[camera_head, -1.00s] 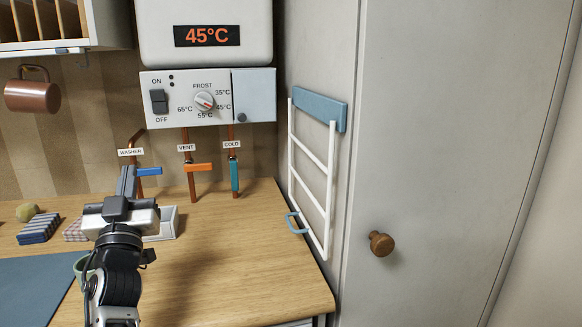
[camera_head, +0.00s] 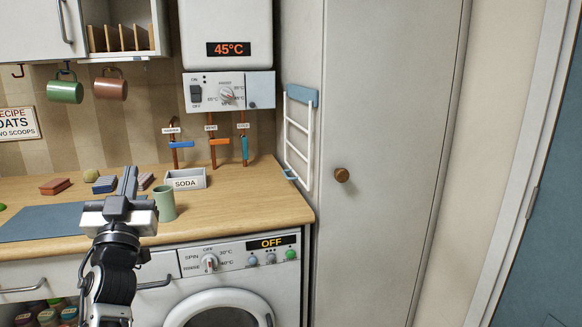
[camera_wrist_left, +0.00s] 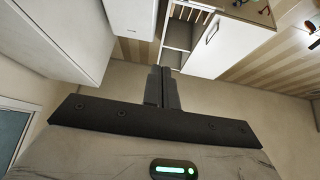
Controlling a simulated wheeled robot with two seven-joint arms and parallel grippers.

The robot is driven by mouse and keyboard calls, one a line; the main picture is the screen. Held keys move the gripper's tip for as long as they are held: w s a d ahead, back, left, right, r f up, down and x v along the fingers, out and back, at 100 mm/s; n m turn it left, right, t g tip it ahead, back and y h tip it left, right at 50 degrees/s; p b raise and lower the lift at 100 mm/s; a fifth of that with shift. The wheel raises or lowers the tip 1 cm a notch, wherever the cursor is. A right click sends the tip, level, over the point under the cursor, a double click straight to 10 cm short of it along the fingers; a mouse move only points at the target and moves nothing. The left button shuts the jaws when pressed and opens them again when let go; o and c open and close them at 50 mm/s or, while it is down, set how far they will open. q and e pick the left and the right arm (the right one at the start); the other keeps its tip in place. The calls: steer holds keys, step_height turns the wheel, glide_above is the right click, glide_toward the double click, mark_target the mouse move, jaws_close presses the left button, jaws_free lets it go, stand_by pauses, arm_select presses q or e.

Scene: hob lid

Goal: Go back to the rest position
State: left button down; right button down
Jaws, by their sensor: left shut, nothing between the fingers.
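My left gripper (camera_head: 127,182) is raised in front of the worktop in the head view, fingers pointing up. Its fingers are closed together with nothing between them. In the left wrist view the shut fingers (camera_wrist_left: 162,86) point towards cabinets and the ceiling. A green cup (camera_head: 164,203) stands on the worktop just right of the gripper in the picture. My right gripper is in neither view.
The wooden worktop (camera_head: 250,205) carries a SODA box (camera_head: 186,180), a blue mat (camera_head: 40,223) and sponges. Below is a washing machine (camera_head: 238,268) reading OFF. A boiler (camera_head: 226,60) reads 45°C. A tall cupboard (camera_head: 385,140) and folding rack (camera_head: 299,135) stand right.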

arm_select(q)
steer(key=w+a+f+m+g+h, duration=0.2)
steer(key=w+f+m+h, duration=0.45)
steer(key=w+m, duration=0.3)
step_height(320, 180, down, 10)
steer(key=a+f+n+g+y, duration=0.1)
steer(key=a+n+g+y, duration=0.25)
steer(key=n+g, duration=0.25)
steer(key=s+d+f+m+g+h, duration=0.1)
steer(key=s+d+f+g+h, duration=0.1)
steer(key=s+d+f, duration=0.55)
steer(key=s+d+f+g+h, duration=0.1)
steer(key=s+d+f, duration=0.4)
steer(key=s+f, duration=0.5)
steer(key=s+d+f+g+h, duration=0.1)
steer(key=s+d, duration=0.3)
steer(key=s, duration=0.6)
steer(key=s+d+f+g, duration=0.1)
steer(key=s+d+f, duration=0.2)
steer(key=s, duration=0.6)
steer(key=shift+s+d+n+g+h, duration=0.3)
steer(key=shift+s+d+n+h, duration=0.05)
steer(key=shift+d+h, duration=0.1)
